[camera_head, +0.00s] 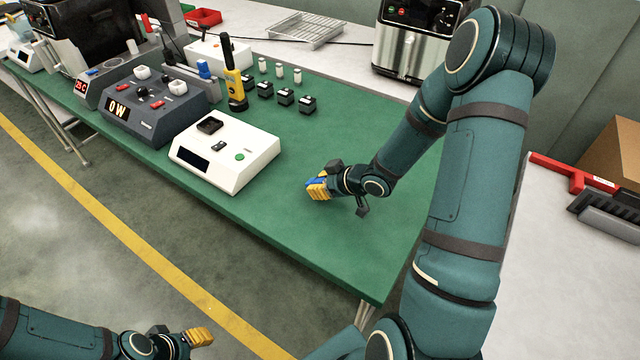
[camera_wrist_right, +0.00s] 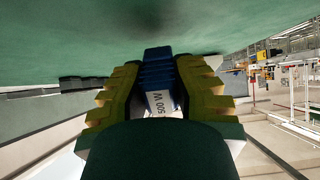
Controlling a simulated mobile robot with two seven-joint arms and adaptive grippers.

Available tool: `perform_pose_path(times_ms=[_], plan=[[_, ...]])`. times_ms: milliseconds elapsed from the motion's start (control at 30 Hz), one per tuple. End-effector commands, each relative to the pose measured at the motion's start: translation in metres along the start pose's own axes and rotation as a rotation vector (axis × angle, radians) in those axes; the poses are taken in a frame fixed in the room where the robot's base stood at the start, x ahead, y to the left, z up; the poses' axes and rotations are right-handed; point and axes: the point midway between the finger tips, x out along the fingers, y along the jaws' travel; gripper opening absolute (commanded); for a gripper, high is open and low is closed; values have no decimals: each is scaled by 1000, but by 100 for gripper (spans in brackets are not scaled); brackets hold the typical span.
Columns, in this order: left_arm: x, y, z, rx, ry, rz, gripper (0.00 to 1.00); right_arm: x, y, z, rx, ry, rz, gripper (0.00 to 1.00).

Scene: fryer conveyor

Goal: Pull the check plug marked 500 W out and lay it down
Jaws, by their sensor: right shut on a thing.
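The blue check plug (camera_head: 315,181) is held in my right gripper (camera_head: 318,188), low over the green table mat. In the right wrist view the plug (camera_wrist_right: 158,72) sits between the yellow ribbed fingers, with a white label reading 500 W upside down to that camera. The green surface is close to the plug's far end; I cannot tell whether they touch. My left gripper (camera_head: 199,338) is low at the bottom left, in front of the table and away from the objects; its finger gap is not clear.
A white box with a green button (camera_head: 225,154) stands left of my right gripper. Behind it are a grey unit (camera_head: 155,104) displaying 0 W, another blue plug (camera_head: 204,68), a yellow tester (camera_head: 235,88) and several small black blocks (camera_head: 285,96). The green mat (camera_head: 330,240) is clear in front.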

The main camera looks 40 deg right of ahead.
Motion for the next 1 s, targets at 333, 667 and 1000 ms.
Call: perform_pose_path(times_ms=[333,667,1000], plan=[[0,0,0,0,1,0,47,0,0,0,0,0,0,51],[0,0,0,0,2,0,47,-1,0,0,0,0,1,51],[0,0,0,0,1,0,47,-47,1,0,-1,2,5,51]])
